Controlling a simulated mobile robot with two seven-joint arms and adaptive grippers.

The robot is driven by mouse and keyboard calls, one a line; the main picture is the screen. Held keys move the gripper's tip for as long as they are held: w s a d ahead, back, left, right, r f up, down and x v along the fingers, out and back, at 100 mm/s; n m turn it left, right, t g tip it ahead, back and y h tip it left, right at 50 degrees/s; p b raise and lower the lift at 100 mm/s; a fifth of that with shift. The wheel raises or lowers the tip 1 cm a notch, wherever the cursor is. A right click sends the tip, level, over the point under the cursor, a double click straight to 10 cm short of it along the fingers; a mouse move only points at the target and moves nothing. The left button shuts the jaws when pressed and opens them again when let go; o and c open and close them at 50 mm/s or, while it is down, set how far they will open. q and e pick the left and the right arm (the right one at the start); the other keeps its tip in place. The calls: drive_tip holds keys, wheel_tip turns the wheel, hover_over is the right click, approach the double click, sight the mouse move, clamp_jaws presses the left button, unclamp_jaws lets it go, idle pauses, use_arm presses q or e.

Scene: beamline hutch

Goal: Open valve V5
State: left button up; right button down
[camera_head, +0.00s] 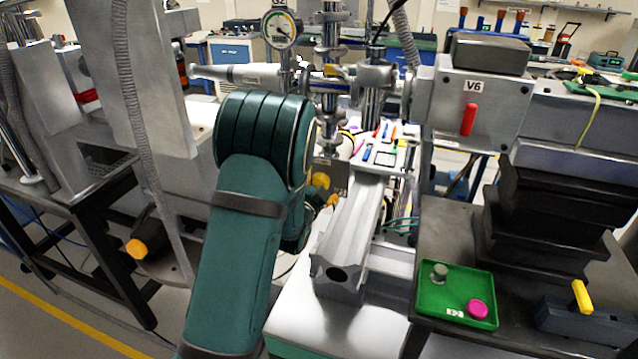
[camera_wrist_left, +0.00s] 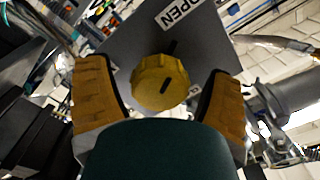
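A yellow ribbed knob (camera_wrist_left: 160,82) sits on a grey plate (camera_wrist_left: 125,45) in the left wrist view. The plate carries a white label reading "OPEN", and a dark line marks the knob's face. No V5 label is readable. My left gripper (camera_wrist_left: 160,74) is open, with one orange-brown finger on each side of the knob and visible gaps between them. Whether the fingers reach past its face is unclear. In the head view, my teal left arm hides most of the gripper; the plate (camera_head: 332,172) and a yellow knob (camera_head: 319,180) show just right of it. My right gripper is out of view.
A box labelled V6 (camera_head: 490,95) with a red handle (camera_head: 468,120) stands right of the plate. A green tray (camera_head: 455,285) holds a grey cylinder and a magenta piece. A pressure gauge (camera_head: 281,29), pipes and a metal rail (camera_head: 350,230) crowd the arm.

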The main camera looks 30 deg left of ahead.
use_arm(q)
drive_tip(key=shift+s, duration=0.1)
drive_tip(key=v, duration=1.1)
drive_tip(key=shift+s+d, duration=0.2)
drive_tip(key=shift+s, duration=0.2)
